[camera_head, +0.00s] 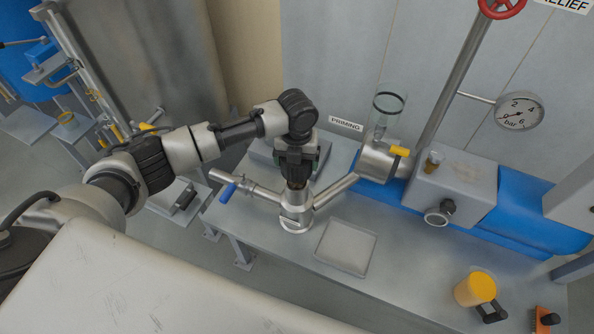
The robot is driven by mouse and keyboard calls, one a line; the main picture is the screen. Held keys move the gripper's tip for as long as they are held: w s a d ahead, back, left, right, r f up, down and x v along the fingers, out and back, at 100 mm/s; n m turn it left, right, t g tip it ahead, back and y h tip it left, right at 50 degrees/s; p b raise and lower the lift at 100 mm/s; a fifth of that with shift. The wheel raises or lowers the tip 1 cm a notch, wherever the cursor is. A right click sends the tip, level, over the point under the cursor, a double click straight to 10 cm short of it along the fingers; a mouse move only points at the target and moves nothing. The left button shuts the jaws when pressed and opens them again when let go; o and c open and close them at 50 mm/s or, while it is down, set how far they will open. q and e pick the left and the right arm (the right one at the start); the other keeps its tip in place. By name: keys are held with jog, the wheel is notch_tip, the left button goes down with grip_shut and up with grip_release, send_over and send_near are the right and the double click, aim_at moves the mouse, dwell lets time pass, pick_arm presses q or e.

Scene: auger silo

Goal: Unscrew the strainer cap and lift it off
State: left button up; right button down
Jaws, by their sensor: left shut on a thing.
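The strainer (298,222) is a grey metal body with slanted pipe arms, standing on the grey bench. My left gripper (296,186) points down onto its top from above and is shut on the strainer cap. The cap is almost wholly hidden by the fingers, so I cannot tell whether it is seated on the body or raised. My right gripper is not in view.
A pipe with a blue-handled valve (228,191) lies left of the strainer. An empty shallow tray (346,248) is at its right front. A clear priming cylinder (386,108), a pump (455,190) and a yellow mug (475,289) are farther right.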

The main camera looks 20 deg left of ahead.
pick_arm(q)
jog(key=shift+r+p, duration=1.65)
jog(key=shift+r, duration=0.3)
